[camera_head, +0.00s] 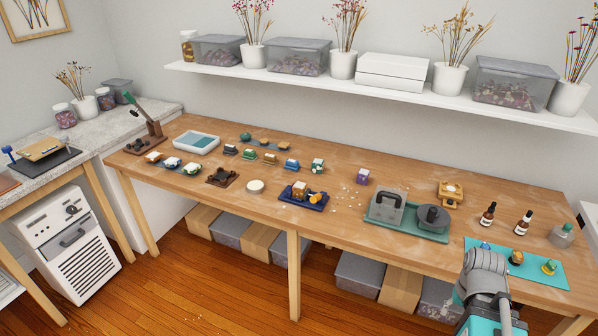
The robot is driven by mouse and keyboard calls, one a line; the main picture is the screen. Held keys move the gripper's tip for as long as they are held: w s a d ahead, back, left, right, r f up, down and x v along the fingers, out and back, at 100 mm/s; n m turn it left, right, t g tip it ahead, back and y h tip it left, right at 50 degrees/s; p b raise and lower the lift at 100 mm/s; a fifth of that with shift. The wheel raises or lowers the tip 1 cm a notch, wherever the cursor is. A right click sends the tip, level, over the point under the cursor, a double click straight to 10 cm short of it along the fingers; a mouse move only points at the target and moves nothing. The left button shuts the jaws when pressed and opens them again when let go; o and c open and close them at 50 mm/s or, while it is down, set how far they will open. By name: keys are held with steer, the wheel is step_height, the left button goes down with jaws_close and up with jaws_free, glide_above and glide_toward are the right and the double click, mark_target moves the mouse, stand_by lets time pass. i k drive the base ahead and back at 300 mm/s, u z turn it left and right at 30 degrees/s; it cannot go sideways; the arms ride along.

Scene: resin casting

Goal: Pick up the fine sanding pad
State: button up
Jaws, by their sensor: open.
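I cannot tell for sure which object is the fine sanding pad. My grey and teal arm rises at the lower right, by the table's front edge. My gripper's fingers do not show.
A blue tray (291,201) holding small items lies near the front edge. A green mat (381,220) with grey equipment is right of it. Two dropper bottles (488,214) (523,222) stand behind a turquoise mat (548,274). A white-rimmed tray (184,148) is at the left. A shelf (330,84) overhangs the back.

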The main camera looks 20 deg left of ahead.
mark_target(292, 166)
steer(key=z, duration=0.45)
steer(key=k, duration=1)
steer(key=i, duration=0.8)
steer(key=u, duration=1.25)
steer(key=i, duration=1.8)
steer(key=z, duration=0.1)
